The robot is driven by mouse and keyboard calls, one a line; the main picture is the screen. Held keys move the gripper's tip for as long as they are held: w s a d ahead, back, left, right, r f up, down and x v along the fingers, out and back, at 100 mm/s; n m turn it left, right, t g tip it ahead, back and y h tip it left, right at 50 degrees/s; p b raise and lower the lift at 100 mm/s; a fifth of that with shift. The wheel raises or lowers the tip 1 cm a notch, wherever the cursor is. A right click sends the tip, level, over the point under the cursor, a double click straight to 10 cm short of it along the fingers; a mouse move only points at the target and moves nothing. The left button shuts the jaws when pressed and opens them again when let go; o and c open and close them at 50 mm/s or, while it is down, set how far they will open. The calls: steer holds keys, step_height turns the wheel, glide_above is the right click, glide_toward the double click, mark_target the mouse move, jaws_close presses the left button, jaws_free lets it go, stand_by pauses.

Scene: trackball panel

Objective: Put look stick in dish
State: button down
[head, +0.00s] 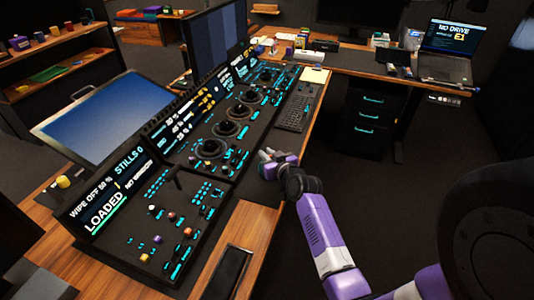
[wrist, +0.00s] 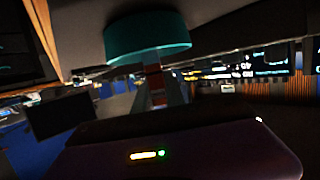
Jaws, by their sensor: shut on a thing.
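My gripper (head: 267,164) is over the right edge of the black console, near its middle. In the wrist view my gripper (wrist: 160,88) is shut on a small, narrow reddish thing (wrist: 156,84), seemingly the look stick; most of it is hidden. A teal round thing with a low wall (wrist: 150,38) fills the upper middle of the wrist view, close to the fingers. I cannot tell whether it is the dish. No dish can be made out for sure in the head view.
The console (head: 217,176) carries several trackballs, knobs and lit screens. A keyboard (head: 296,107) lies beyond my gripper. A blue monitor (head: 105,112) stands behind the console, and a laptop (head: 450,50) sits on the far desk.

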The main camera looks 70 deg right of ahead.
steer(key=shift+f+b, duration=0.3)
steer(key=shift+f, duration=0.4)
steer(key=c, duration=1.3)
jaws_free()
step_height(320, 180, up, 7)
steer(key=p, duration=0.5)
steer(key=shift+p, duration=0.3)
